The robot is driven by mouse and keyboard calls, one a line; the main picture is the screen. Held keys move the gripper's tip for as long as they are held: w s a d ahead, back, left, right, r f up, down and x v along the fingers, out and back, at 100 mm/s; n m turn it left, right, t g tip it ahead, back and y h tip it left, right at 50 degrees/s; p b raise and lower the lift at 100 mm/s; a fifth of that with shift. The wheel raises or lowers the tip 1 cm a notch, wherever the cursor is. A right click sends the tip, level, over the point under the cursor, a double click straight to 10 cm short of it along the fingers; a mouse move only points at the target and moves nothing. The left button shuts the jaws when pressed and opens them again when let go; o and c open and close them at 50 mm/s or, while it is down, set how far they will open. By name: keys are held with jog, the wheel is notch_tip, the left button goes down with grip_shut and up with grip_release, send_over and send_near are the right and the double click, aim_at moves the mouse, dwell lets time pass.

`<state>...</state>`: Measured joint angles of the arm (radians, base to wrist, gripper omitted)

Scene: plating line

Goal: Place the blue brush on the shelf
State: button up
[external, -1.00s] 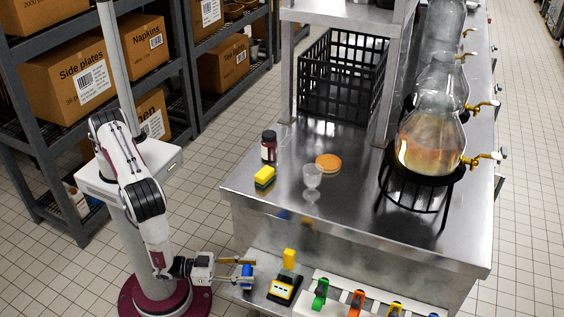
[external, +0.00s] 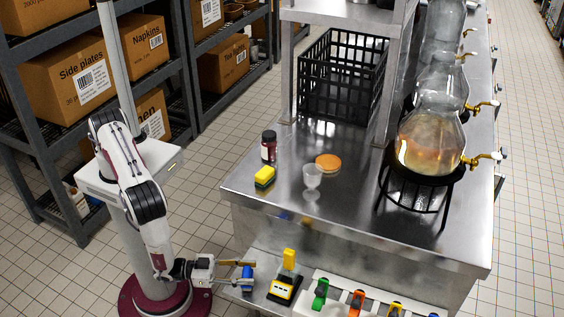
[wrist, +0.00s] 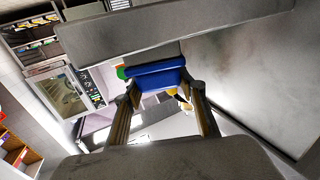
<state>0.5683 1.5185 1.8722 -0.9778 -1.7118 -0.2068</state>
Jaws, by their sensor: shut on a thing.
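The blue brush (external: 247,279) is between the tan fingers of my gripper (external: 248,275) in the external view. The gripper is shut on it at the front left of the low steel ledge. In the wrist view, the brush's blue part (wrist: 155,75) spans the far ends of the two fingers (wrist: 160,90). The rest of the brush is hard to make out. A raised steel shelf (external: 335,14) stands over the back of the counter, well above and away from my gripper. Which shelf the task means is not clear from the frames.
A yellow and black tool (external: 285,288) stands on the low ledge just right of the brush. A white rack (external: 336,288) with colored handles is further right. The counter (external: 265,215) holds a yellow sponge (external: 264,177), a jar (external: 269,147), a glass (external: 312,182) and a black crate (external: 340,80).

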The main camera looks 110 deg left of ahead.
jog(key=o, duration=1.3)
jog(key=shift+f, duration=0.1)
jog(key=shift+v, duration=6)
